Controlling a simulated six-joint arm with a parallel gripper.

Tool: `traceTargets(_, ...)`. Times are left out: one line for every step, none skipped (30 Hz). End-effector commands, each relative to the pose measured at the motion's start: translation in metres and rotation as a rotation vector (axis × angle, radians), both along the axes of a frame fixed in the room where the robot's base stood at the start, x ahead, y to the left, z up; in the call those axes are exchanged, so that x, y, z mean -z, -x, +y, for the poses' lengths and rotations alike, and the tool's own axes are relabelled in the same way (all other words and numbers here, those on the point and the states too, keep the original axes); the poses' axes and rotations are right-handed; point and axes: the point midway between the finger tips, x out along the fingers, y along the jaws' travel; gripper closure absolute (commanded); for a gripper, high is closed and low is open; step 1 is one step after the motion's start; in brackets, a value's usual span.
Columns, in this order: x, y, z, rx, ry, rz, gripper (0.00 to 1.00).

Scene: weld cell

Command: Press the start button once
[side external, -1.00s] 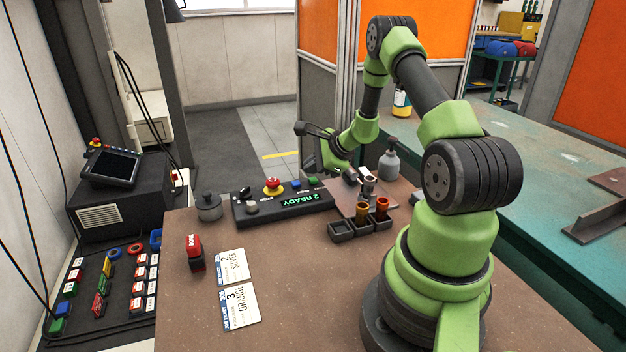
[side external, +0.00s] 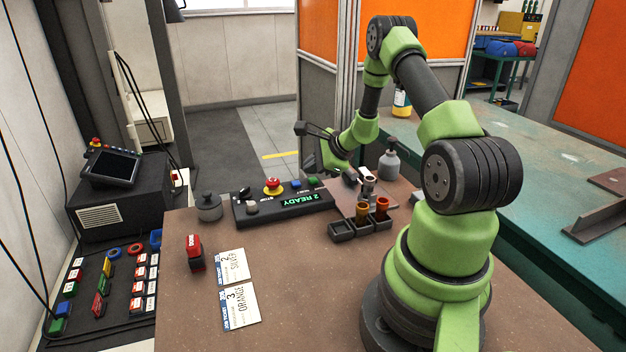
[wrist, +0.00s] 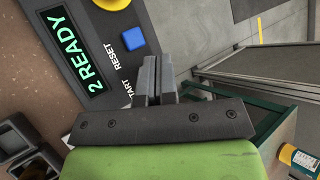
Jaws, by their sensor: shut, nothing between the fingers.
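The control box (side external: 268,211) stands at the back of the brown table, with a lit display (side external: 300,201) reading "2 READY". Its green start button (side external: 314,182) is at the right end in the side view, beside the blue reset button (side external: 296,184). In the wrist view the display (wrist: 72,50) and blue button (wrist: 131,40) show clearly. The "START" label is partly covered there, and the green button is hidden behind my gripper (wrist: 155,78).
A red emergency stop (side external: 272,185) and a grey knob (side external: 252,207) are also on the box. A small dark rack (side external: 343,231) holds orange and brown cups near my gripper. A grey bottle (side external: 389,162) stands behind it.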

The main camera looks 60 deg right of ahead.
Motion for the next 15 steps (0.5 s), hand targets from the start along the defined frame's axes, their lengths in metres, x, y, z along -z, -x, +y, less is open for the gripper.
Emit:
traceTargets(0.0, 0.0, 0.0, 0.0, 0.0, 0.0, 1.0)
traceTargets(0.0, 0.0, 0.0, 0.0, 0.0, 0.0, 1.0)
traceTargets(0.0003, 0.0001, 0.0, 0.0, 0.0, 0.0, 1.0)
traceTargets(0.0008, 0.0, 0.0, 0.0, 0.0, 0.0, 1.0)
traceTargets(0.0014, 0.0001, 0.0001, 0.001, -0.001, 0.0, 1.0)
traceTargets(0.0026, 0.0001, 0.0001, 0.0, -0.001, 0.001, 1.0)
traceTargets(0.0035, 0.0001, 0.0001, 0.0, -0.001, 0.001, 1.0)
traceTargets(0.0047, 0.0001, 0.0, 0.0, -0.001, 0.001, 1.0)
traceTargets(0.006, 0.0001, -0.0001, 0.001, -0.001, 0.0, 1.0)
traceTargets(0.0069, 0.0, -0.0001, 0.0, 0.0, 0.0, 1.0)
traceTargets(0.0077, 0.0, -0.0001, 0.0, 0.0, 0.0, 1.0)
traceTargets(0.0084, 0.0, -0.0002, 0.0, 0.0, 0.0, 1.0)
traceTargets(0.0086, 0.0, -0.0002, -0.001, 0.0, -0.001, 1.0)
traceTargets(0.0086, 0.0, -0.0002, -0.001, 0.001, 0.0, 1.0)
traceTargets(0.0085, 0.0, -0.0003, -0.001, 0.001, 0.0, 1.0)
